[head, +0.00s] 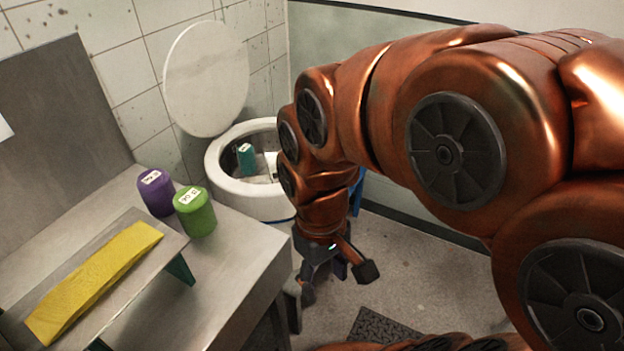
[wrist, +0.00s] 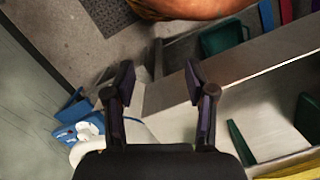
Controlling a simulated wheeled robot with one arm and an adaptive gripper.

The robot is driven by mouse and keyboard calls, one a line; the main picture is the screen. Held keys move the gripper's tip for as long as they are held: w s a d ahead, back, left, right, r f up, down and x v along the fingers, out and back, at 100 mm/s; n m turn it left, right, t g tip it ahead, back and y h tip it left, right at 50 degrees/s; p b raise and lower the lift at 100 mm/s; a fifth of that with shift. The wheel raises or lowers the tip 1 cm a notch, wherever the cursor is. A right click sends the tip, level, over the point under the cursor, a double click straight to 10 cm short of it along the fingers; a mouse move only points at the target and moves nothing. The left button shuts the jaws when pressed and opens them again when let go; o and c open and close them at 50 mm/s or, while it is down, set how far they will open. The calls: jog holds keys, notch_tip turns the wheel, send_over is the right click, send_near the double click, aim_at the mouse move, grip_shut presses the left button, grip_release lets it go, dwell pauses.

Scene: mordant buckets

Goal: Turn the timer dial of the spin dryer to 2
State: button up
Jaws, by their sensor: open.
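The spin dryer (head: 222,186) looks to be the white round tub at the back, with its round white lid (head: 206,78) standing open. A teal item (head: 246,158) with a white label shows in its opening. My gripper (head: 337,281) is open and empty, hanging over the floor in front of the dryer, right of the bench. In the wrist view its two fingers (wrist: 160,82) stand apart with nothing between them. A blue panel (wrist: 68,132) with whitish parts lies left of the fingers there. I cannot make out a timer dial or its numbers; my arm covers part of the dryer's right side.
A metal bench (head: 245,262) fills the left. It carries a purple container (head: 155,196), a green container (head: 195,216) and a raised plate with yellow cloth (head: 95,281). A dark floor grate (head: 378,328) lies at front. Grey floor is open right of my gripper.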

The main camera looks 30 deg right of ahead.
jog(key=w+d+f+n+b, duration=0.1)
jog(key=w+d+n, duration=0.3)
jog(key=w, duration=0.5)
jog(key=w+d+f+n+t+b, duration=0.1)
jog(key=w+d+n, duration=0.2)
jog(key=w+d, duration=0.45)
jog(key=w+d+f+n, duration=0.2)
jog(key=w+d+n, duration=0.1)
jog(key=w, duration=0.7)
jog(key=w+d+f+n, duration=0.1)
jog(key=w+d, duration=0.1)
jog(key=d, duration=0.1)
jog(key=w+d+f+n, duration=0.1)
jog(key=w+d+f, duration=0.1)
jog(key=w, duration=0.1)
jog(key=w+d+f+n+b, duration=0.1)
jog(key=w+d, duration=0.1)
jog(key=d, duration=0.1)
jog(key=shift+w+d+f+n+t, duration=0.2)
jog(key=shift+d+f+n+t, duration=0.05)
jog(key=shift+d+n+t, duration=0.1)
jog(key=shift+w+d+f, duration=0.1)
jog(key=shift+d+f, duration=0.05)
jog(key=shift+f, duration=0.15)
notch_tip(320, 180, down, 8)
jog(key=shift+r+p, duration=0.25)
jog(key=shift+p, duration=0.8)
jog(key=c, duration=0.9)
